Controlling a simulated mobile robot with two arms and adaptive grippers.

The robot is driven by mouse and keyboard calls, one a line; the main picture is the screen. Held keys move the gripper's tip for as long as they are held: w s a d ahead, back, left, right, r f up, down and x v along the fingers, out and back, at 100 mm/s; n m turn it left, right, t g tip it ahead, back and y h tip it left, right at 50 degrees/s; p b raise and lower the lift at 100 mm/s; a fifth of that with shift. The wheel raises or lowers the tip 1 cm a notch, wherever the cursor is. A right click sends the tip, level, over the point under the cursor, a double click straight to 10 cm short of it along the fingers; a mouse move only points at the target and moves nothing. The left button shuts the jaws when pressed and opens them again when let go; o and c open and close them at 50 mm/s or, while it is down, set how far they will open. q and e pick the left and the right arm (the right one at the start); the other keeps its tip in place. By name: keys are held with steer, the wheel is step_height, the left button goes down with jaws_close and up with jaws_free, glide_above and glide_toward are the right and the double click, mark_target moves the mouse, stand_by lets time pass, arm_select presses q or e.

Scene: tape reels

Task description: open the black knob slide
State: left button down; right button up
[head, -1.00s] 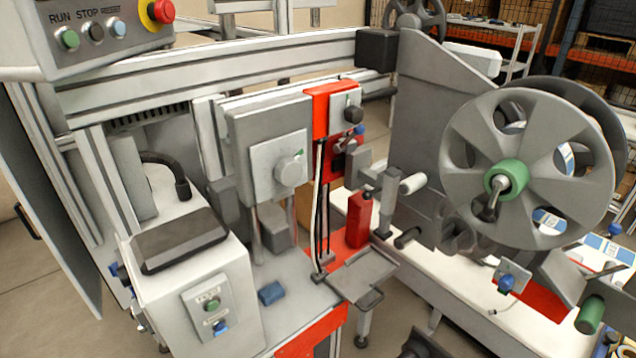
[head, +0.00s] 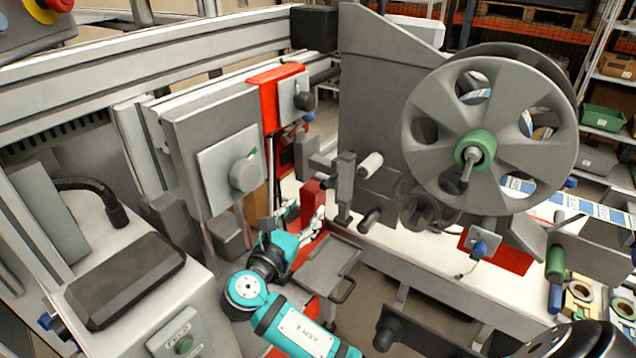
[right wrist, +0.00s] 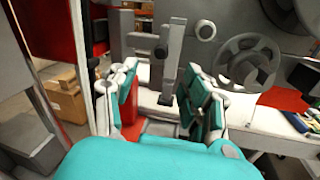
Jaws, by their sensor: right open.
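A black knob (head: 305,99) sits on a light plate at the right end of a red bracket (head: 277,82), beside the large grey box with a grey dial (head: 245,174). A smaller blue knob (head: 309,117) is just below it. I cannot tell from the picture whether the slide is open. My right gripper (head: 300,212), on a teal arm, is open and below the black knob, apart from it, in front of a red block (head: 313,192). In the right wrist view its spread fingers (right wrist: 162,88) hold nothing, with a grey post beyond them. My left gripper is out of view.
A large grey reel (head: 490,110) with a green hub stands to the right. A grey tray (head: 328,262) lies below the gripper. A white cabinet with a black pad (head: 125,275) is at the left.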

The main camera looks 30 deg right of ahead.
mark_target(323, 187)
steer(key=p+x, duration=0.2)
steer(key=x, duration=0.8)
steer(key=shift+d, duration=0.2)
steer(key=shift+w+d, duration=0.4)
steer(key=shift+d, duration=0.2)
steer(key=shift+c, duration=0.3)
jaws_close()
